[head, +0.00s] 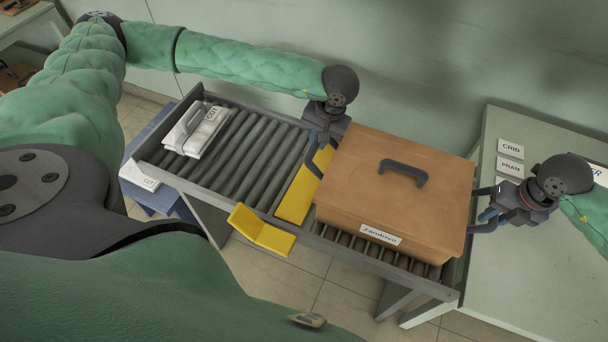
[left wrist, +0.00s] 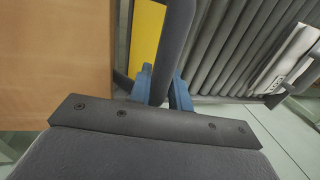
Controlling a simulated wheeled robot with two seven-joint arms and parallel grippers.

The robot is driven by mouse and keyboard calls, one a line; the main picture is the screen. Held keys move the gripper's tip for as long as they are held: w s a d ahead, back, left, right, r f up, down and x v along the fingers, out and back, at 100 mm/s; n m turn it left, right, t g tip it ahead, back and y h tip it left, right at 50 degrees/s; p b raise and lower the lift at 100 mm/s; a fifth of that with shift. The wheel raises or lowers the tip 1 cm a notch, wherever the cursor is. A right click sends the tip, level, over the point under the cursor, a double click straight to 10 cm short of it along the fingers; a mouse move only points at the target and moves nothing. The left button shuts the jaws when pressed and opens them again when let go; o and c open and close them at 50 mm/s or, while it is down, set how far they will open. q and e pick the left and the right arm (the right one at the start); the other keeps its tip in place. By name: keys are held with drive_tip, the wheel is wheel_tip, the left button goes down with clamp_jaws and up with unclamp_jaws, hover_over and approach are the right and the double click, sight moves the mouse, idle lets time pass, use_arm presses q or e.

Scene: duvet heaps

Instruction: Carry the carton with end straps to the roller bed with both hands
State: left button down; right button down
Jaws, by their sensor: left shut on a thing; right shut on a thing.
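The carton (head: 395,190) is a brown box with a dark top handle and a white label on its front. It is over the right section of the roller bed (head: 240,150); rollers show along its front edge, and I cannot tell whether it rests on them. My left gripper (head: 321,148) is at its left end, shut on a dark strap (left wrist: 162,50), with blue fingers either side of the strap in the left wrist view (left wrist: 165,88). My right gripper (head: 487,212) is at the right end, shut on the other strap (head: 475,222), which is partly hidden.
A white pack (head: 195,132) with a grey handle lies on the left rollers. A yellow strip (head: 298,200) crosses the bed beside the carton, and a yellow bent plate (head: 262,232) sticks out in front. A pale table (head: 500,270) with cards stands right; a wall is behind.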

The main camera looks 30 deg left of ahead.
use_arm(q)
drive_tip(key=c, duration=1.3)
unclamp_jaws()
drive_tip(key=shift+f, duration=0.1)
use_arm(e)
drive_tip(key=c, duration=1.3)
unclamp_jaws()
drive_tip(key=shift+f, duration=0.1)
use_arm(q)
wheel_tip(320, 180, up, 12)
drive_tip(key=d, duration=0.2)
use_arm(e)
wheel_tip(320, 180, up, 12)
drive_tip(key=d, duration=0.2)
drive_tip(key=shift+d, duration=0.2)
use_arm(q)
drive_tip(key=shift+w+d+f, duration=0.1)
drive_tip(key=shift+d+f, duration=0.05)
use_arm(e)
drive_tip(key=shift+w+f, duration=0.1)
drive_tip(key=shift+f, duration=0.05)
